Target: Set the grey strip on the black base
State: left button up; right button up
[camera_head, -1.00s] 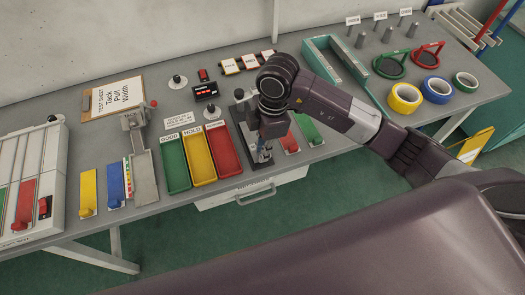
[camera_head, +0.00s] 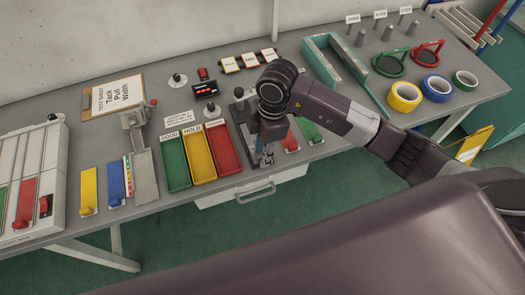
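My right gripper (camera_head: 264,156) points down over the black base (camera_head: 241,125), which stands near the front edge of the table, right of the red tray. The gripper and wrist cover much of the base. The fingers are small and overlap grey metal parts there, so I cannot tell whether they are open or shut. I cannot make out the grey strip for certain; it may be hidden by the gripper. My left gripper is out of view.
Green (camera_head: 175,164), yellow (camera_head: 198,158) and red (camera_head: 224,150) trays stand close on the left of the base. Small red (camera_head: 291,143) and green (camera_head: 309,131) pieces lie close on the right. A teal open frame (camera_head: 350,72) and tape rolls (camera_head: 405,96) are farther right.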

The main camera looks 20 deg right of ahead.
jog(key=shift+w+r, duration=0.1)
jog(key=shift+r, duration=0.35)
notch_tip(320, 180, up, 11)
jog(key=d+b, duration=0.1)
jog(key=b, duration=0.1)
jog(key=shift+d+b, duration=0.2)
jog(key=shift+b, duration=0.1)
